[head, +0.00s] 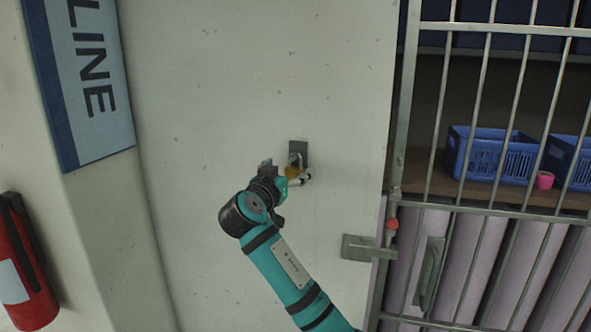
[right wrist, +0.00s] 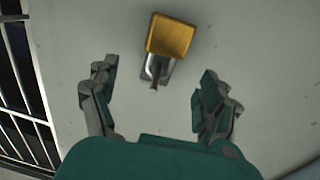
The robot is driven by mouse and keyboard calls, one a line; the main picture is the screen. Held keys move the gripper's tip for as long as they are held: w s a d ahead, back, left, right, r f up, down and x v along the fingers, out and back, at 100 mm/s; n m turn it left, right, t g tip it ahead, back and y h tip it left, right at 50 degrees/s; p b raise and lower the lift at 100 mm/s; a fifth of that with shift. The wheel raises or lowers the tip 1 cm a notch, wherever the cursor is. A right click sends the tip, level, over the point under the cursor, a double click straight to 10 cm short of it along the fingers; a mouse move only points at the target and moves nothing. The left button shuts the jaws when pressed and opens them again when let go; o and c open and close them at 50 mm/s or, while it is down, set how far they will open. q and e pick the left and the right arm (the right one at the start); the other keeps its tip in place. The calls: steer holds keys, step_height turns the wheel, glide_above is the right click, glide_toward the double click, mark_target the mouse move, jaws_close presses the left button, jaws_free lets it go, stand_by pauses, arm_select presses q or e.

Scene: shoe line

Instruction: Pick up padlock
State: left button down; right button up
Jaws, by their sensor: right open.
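A padlock with a brass-coloured body and a grey shackle hangs on a small metal plate on the pale wall. In the head view the padlock (head: 293,172) is partly hidden by my right gripper (head: 285,178), which is close to it on its left and below. In the right wrist view the padlock (right wrist: 171,36) shows at the upper middle, beyond the fingertips. The metal plate (head: 299,150) shows above the padlock. My left gripper is not in view.
A barred gate (head: 484,120) stands at the right, with a latch (head: 358,247) at its edge. A red fire extinguisher (head: 22,262) is at the lower left. The wall around the padlock is bare.

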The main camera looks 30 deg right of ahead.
mark_target(295, 169)
steer(key=p+x, duration=0.3)
steer(key=x, duration=0.2)
steer(key=shift+w+d, duration=0.15)
steer(key=shift+f, duration=0.1)
steer(key=shift+c, duration=0.6)
steer(key=c, duration=1.5)
